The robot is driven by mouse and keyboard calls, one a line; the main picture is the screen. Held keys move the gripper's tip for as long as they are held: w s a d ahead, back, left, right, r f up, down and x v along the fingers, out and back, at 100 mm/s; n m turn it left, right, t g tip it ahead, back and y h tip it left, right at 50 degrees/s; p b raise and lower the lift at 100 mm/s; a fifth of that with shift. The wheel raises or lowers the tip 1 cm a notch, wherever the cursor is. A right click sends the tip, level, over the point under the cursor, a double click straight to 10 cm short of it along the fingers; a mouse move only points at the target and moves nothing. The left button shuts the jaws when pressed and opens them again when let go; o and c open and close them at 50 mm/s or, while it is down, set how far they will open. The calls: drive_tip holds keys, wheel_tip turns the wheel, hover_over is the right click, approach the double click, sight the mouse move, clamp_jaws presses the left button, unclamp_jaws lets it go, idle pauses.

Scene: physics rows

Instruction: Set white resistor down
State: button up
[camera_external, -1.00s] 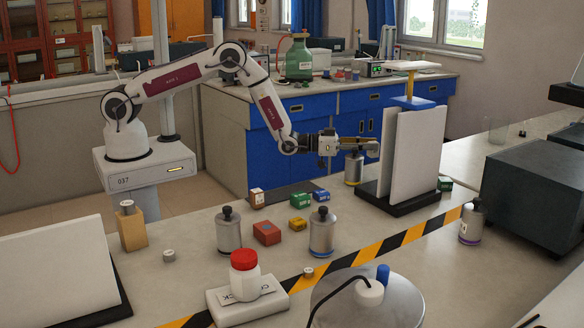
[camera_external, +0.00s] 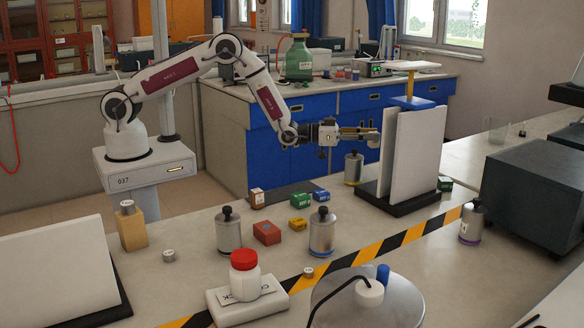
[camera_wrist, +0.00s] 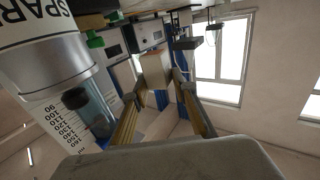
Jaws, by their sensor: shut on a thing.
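My gripper (camera_external: 376,138) is up in the air just left of the upright white panels, pointing right toward them. In the wrist view, its two yellowish fingers (camera_wrist: 165,90) are shut on a pale, whitish block, which I take to be the white resistor (camera_wrist: 155,68). The block sits between the fingertips, clear of any surface that I can make out. In the outside view I cannot make out the held block at the fingertips.
Close to the gripper stand the white panels (camera_external: 411,155) on a dark base (camera_external: 400,203), and a metal canister (camera_external: 353,170) is below it. Small coloured boxes, including a red one (camera_external: 267,233), and more canisters occupy the bench. Striped tape (camera_external: 390,243) crosses it.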

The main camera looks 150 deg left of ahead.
idle(0.3)
drive_tip(key=shift+r, duration=0.9)
wheel_tip(320, 180, up, 4)
drive_tip(key=shift+f, duration=0.1)
drive_tip(key=w+d+f+m+t+h, duration=0.25)
drive_tip(key=w+d+m+h, duration=0.2)
drive_tip(key=d, duration=0.85)
drive_tip(key=w+d+f+m+t+h, duration=0.1)
drive_tip(key=w+d+m+t+h, duration=0.3)
drive_tip(key=d, duration=1)
drive_tip(key=s+d+r+m+h, duration=0.1)
drive_tip(key=s+d+m+h, duration=0.35)
drive_tip(key=d, duration=1.05)
drive_tip(key=s+d+r+m+h, duration=0.1)
drive_tip(key=d+r+m+h, duration=0.1)
drive_tip(key=d+h, duration=0.9)
drive_tip(key=shift+w+d+f+y, duration=0.1)
drive_tip(key=shift+d+f+y, duration=0.4)
drive_tip(key=shift+f, duration=0.3)
drive_tip(key=shift+w+d+f+y, duration=0.1)
drive_tip(key=shift+d+f+y, duration=0.45)
drive_tip(key=shift+f, duration=0.25)
drive_tip(key=shift+w+d+f+y, duration=0.1)
drive_tip(key=shift+d+f+y, duration=0.4)
drive_tip(key=shift+f, duration=0.3)
drive_tip(key=shift+c, duration=0.2)
